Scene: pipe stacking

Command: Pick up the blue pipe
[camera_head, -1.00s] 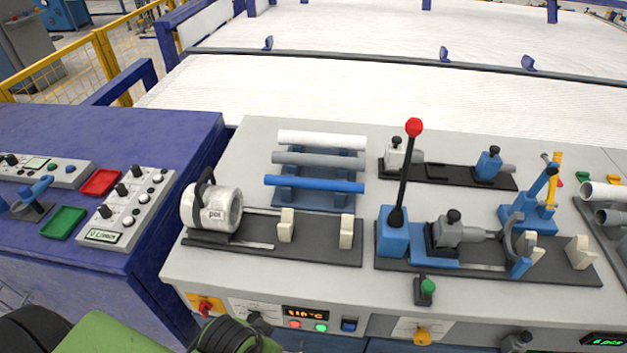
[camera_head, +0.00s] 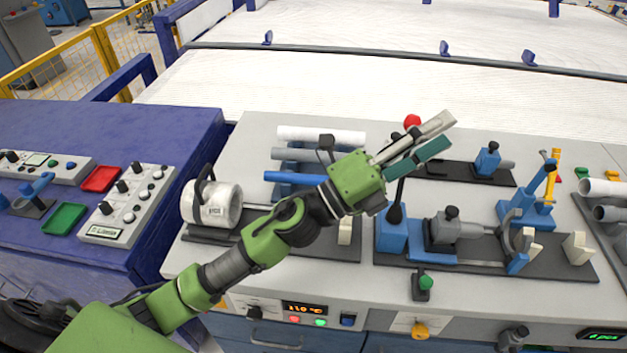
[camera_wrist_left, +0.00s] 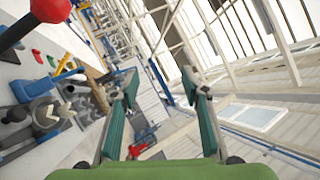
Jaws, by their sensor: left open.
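The blue pipe (camera_head: 290,178) lies on the front level of a small rack on the grey workbench. In the head view my left arm covers its right end. My left gripper (camera_head: 438,136) is raised over the bench, to the right of the rack and past the red-knobbed lever. It points up and to the right. Its two fingers are apart with nothing between them. In the left wrist view the open fingers (camera_wrist_left: 160,98) frame only the distant hall. My right gripper is not in view.
A white pipe (camera_head: 315,135) and a grey pipe (camera_head: 292,155) lie behind the blue one. A red-knobbed lever (camera_head: 412,121) stands close to my left gripper. A white cylindrical heater (camera_head: 212,206) stands left of the rack. Clamps fill the bench's right side.

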